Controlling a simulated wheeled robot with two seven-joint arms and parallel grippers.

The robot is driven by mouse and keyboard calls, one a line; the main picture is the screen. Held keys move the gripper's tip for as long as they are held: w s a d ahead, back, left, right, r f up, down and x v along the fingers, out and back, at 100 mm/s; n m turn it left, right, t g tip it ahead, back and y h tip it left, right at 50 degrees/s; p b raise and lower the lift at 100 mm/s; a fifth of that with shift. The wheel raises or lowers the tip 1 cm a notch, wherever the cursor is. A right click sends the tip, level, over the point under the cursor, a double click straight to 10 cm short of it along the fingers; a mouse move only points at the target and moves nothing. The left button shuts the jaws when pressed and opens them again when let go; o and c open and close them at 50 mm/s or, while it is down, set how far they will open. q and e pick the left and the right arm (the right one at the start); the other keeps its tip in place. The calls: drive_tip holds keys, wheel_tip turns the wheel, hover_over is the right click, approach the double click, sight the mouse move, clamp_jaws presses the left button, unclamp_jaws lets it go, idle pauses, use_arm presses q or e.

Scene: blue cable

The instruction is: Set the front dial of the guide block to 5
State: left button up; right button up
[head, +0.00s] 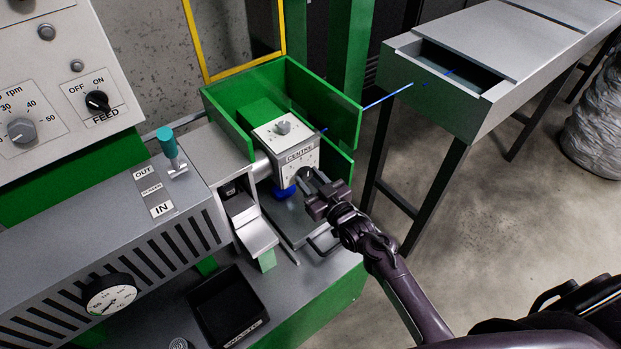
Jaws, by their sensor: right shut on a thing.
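The guide block (276,152) is a pale box labelled CENTRE, set inside a green housing. A grey knob (283,127) stands on its top. Its front dial (304,174) is a dark knob on a white face, partly covered by my right gripper (310,184). My right gripper is shut on the front dial. The dial's pointer and numbers are too small and hidden to read. A blue part (285,191) shows just below the block. A blue cable (388,96) runs from the block's right side toward a grey trough. My left gripper is not in view.
The green housing wall (325,97) rises behind and right of the block. A grey trough (445,75) on dark legs stands at the right. A black bin (228,306), a teal-handled lever (168,145) and a control panel (50,95) lie to the left.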

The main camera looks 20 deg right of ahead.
drive_tip(key=m+p, duration=0.1)
drive_tip(key=m, duration=0.3)
drive_tip(key=shift+r+m+p, duration=0.1)
drive_tip(key=shift+m+p, duration=0.2)
drive_tip(key=shift+p, duration=0.1)
drive_tip(key=shift+d+m+g+p, duration=0.15)
drive_tip(key=shift+m+g+p, duration=0.3)
drive_tip(key=shift+m, duration=1.05)
drive_tip(key=o, duration=1)
drive_tip(key=v, duration=0.7)
drive_tip(key=shift+s+d+b, duration=0.15)
drive_tip(key=shift+s+b, duration=0.2)
drive_tip(key=shift+b, duration=0.05)
